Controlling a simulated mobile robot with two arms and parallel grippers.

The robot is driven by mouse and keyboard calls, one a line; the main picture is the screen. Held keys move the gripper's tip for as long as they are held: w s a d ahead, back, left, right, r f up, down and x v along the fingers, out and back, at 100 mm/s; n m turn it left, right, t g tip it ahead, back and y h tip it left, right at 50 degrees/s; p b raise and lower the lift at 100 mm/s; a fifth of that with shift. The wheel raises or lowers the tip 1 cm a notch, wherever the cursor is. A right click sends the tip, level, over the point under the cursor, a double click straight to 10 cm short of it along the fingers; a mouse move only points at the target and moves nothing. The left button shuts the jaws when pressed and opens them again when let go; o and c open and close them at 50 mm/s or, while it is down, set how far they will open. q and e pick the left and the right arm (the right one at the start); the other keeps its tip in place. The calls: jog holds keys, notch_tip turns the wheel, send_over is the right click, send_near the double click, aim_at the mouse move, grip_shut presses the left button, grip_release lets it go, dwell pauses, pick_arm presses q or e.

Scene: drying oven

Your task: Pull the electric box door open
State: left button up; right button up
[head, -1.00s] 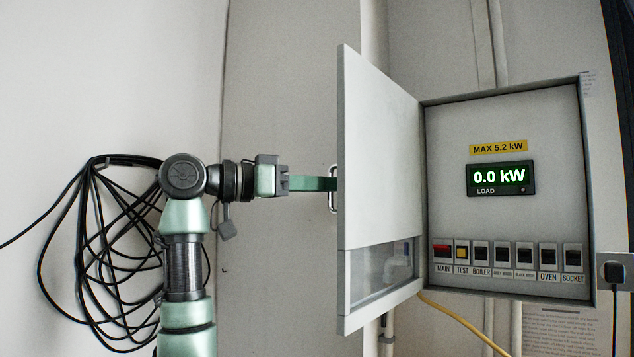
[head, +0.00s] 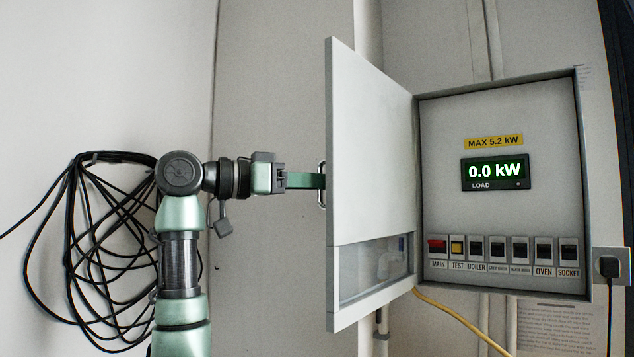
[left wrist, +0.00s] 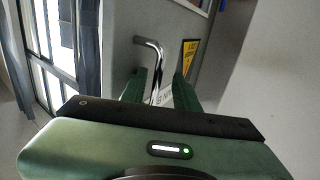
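The grey electric box (head: 500,115) on the wall stands open, its switches and load display exposed. Its door (head: 368,150) is swung out to the left, with a clear window (head: 375,270) at the bottom. A metal bar handle (head: 321,185) is on the door's outer face. My left gripper (head: 320,181) reaches it from the left. In the left wrist view, the handle (left wrist: 156,70) lies between the two green fingers (left wrist: 160,88), which stand apart with a gap beside the bar. My right gripper is not in view.
A coil of black cable (head: 85,240) hangs on the wall behind my left arm. A yellow cable (head: 450,312) runs below the box. A plug in a socket (head: 609,268) is right of the box.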

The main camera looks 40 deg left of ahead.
pick_arm(q)
jog(key=b+v, duration=0.2)
jog(key=v, duration=0.5)
jog(key=shift+s, duration=0.35)
jog(key=shift+a, duration=0.2)
